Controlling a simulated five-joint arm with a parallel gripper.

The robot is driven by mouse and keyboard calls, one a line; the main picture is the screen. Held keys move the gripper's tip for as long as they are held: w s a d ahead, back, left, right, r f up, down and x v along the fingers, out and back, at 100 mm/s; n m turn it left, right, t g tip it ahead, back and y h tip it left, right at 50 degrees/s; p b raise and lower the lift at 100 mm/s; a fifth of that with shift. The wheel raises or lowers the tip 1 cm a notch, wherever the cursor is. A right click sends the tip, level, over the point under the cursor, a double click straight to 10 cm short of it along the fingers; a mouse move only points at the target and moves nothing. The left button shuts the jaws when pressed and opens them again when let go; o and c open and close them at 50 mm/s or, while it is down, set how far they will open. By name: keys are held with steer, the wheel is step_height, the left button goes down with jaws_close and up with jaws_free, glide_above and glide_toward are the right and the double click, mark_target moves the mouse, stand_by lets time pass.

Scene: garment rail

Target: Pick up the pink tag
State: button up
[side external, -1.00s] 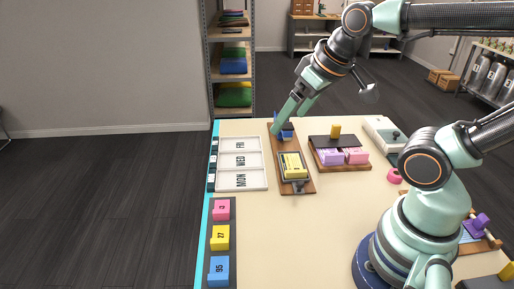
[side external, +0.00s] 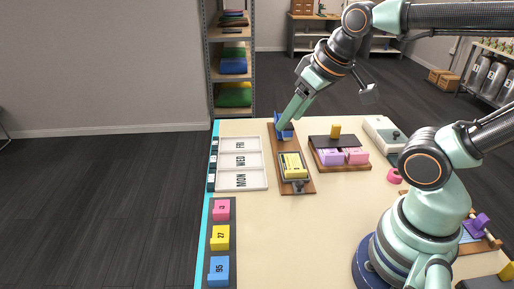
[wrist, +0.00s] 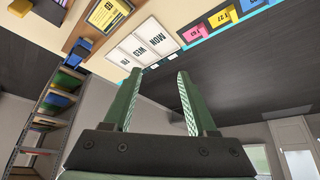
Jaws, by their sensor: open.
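A pink block marked with a number (side external: 221,210) sits at the top of a dark strip on the table's left, above a yellow and a blue block. It also shows in the wrist view (wrist: 193,33). Other pink pieces (side external: 356,156) sit in a wooden box with a dark lid. My gripper (side external: 280,132) is at the far end of the wooden board, beside a blue part, well away from the numbered pink block. In the wrist view my fingers (wrist: 158,80) are apart with nothing between them. Whether my fingertips touch the blue part is unclear.
The table's front middle is clear.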

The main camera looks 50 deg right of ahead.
steer(key=n+g, duration=0.6)
steer(key=n, duration=0.3)
glide_above(224, 211)
step_height(224, 211, down, 12)
steer(key=r, duration=0.1)
steer(key=f, duration=0.5)
steer(key=a+f, duration=0.1)
steer(key=f, duration=0.1)
steer(key=shift+w+f, duration=0.1)
steer(key=shift+f, duration=0.15)
steer(key=shift+d+f, duration=0.25)
steer(key=shift+f, duration=1.1)
steer(key=shift+d+f, duration=0.2)
steer(key=shift+f, duration=1.15)
jaws_close()
